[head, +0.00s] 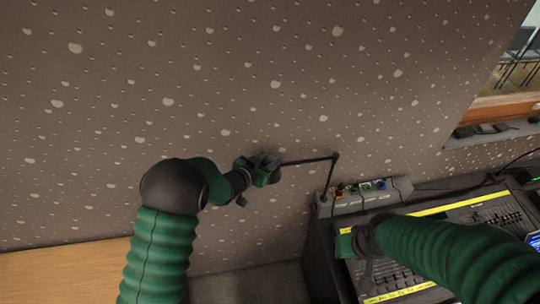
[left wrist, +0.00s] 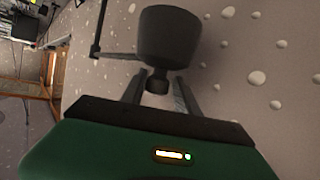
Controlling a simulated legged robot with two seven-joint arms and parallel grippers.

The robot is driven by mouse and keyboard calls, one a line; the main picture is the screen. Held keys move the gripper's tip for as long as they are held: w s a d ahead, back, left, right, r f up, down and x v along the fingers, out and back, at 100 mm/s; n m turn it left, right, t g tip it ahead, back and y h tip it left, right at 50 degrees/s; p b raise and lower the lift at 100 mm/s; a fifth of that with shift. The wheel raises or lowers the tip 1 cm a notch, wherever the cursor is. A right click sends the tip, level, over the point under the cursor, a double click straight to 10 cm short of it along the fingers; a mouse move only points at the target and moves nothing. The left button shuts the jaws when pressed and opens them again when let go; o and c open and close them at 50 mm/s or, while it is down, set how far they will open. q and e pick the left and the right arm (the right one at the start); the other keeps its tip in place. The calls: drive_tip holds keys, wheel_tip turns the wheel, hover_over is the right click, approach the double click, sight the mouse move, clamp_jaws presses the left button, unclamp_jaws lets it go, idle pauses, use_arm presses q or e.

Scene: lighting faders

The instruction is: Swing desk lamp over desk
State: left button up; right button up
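The desk lamp has a thin black post and arm (head: 310,161) standing at the left end of the desk. Its arm reaches left to the lamp head, which my left gripper (head: 262,172) largely covers in the head view. In the left wrist view the dark cup-shaped lamp head (left wrist: 180,38) is just beyond the fingers. Its small knob-like end lies between the left gripper's fingertips (left wrist: 158,85), with gaps visible at its sides. My right gripper (head: 358,243) is over the left part of the desk; its fingers are too unclear to read.
A lighting console (head: 470,215) with faders and yellow strips covers the desk. A grey box (head: 370,195) with coloured parts sits behind it. The speckled wall (head: 180,80) is close behind the lamp. A window opening is at the upper right. Wooden floor shows lower left.

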use_arm(q)
drive_tip(key=shift+s+d+r, duration=0.1)
drive_tip(key=shift+d, duration=0.05)
drive_tip(key=shift+c, duration=0.3)
clamp_jaws()
idle(1.1)
